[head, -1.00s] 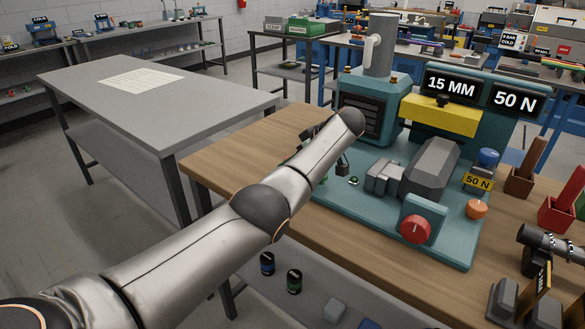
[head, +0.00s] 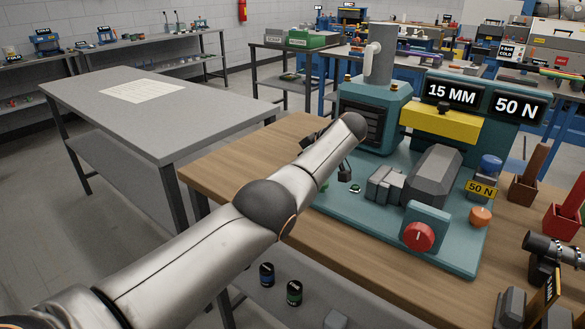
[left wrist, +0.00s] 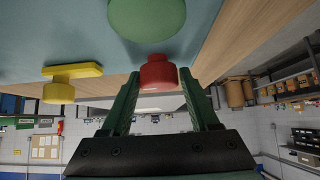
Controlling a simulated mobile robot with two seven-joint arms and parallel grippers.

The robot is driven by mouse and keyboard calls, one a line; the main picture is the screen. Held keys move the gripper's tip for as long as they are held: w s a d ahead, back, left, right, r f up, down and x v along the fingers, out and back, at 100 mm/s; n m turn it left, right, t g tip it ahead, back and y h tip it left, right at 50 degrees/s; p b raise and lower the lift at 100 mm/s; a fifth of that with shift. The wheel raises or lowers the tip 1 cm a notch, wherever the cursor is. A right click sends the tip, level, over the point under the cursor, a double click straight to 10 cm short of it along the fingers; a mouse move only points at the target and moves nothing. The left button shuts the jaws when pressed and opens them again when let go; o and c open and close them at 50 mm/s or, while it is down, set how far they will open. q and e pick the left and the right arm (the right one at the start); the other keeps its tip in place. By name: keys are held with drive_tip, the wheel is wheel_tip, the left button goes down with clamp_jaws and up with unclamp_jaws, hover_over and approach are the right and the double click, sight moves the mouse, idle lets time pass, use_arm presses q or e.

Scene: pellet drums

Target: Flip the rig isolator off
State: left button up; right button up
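The teal rig (head: 375,235) stands on the wooden bench. On its front, a grey-teal box carries a round red knob (head: 419,237) with a pale line. A small green button (head: 355,188) and a small dark part sit near my left forearm. My left gripper (left wrist: 158,80) is open in the left wrist view, its green fingers either side of a red stepped knob (left wrist: 158,72); contact cannot be told. A green disc (left wrist: 147,14) and a yellow knob (left wrist: 62,85) are nearby. In the head view my forearm hides most of this gripper. No part is labelled isolator. My right gripper is out of view.
Signs reading 15 MM (head: 451,92) and 50 N (head: 518,105) stand at the rig's back. A grey motor-like block (head: 432,175) fills its middle. Red (head: 567,205) and brown (head: 528,174) holders are at right. The grey table (head: 200,110) is mostly clear.

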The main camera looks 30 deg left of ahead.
use_arm(q)
drive_tip(key=shift+o, duration=1.3)
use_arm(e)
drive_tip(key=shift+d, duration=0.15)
use_arm(q)
drive_tip(key=p+v, duration=0.1)
drive_tip(key=v, duration=1)
drive_tip(key=shift+s+d+r, duration=0.1)
drive_tip(key=shift+d+r, duration=0.05)
drive_tip(key=shift+r, duration=0.1)
drive_tip(key=shift+d+r, duration=0.3)
drive_tip(key=shift+d, duration=0.1)
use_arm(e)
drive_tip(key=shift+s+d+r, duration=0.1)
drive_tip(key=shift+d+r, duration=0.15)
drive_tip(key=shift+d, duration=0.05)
